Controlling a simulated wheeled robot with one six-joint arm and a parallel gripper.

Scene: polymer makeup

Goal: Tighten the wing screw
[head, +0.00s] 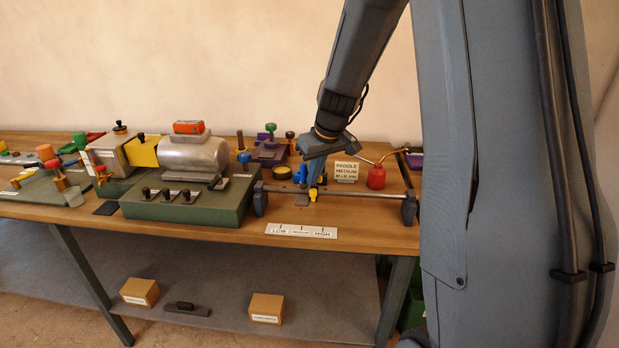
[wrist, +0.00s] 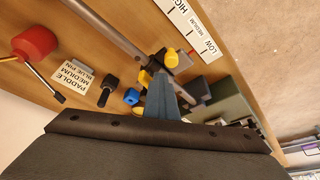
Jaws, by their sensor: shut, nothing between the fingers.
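A yellow knob-like part (head: 313,194), which looks like the wing screw, sits at the horizontal metal rail (head: 350,191). It shows as a yellow cylinder (wrist: 172,60) in the wrist view, beside the rail (wrist: 112,28), with another yellow piece (wrist: 145,78) close by. My gripper (head: 315,180) points down just above and behind the rail, and its blue-grey fingers (wrist: 163,82) are shut and empty. The tips are close to the yellow parts; I cannot tell whether they touch. The gripper partly hides the sliding block under it.
A LOW-MEDIUM-HIGH scale (head: 301,230) lies in front of the rail. A blue knob (wrist: 132,97) and a black peg (wrist: 108,88) stand near the fingers. A red oil can (head: 376,177) and a paddle card (head: 346,172) are to the right, the green motor base (head: 188,208) to the left.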

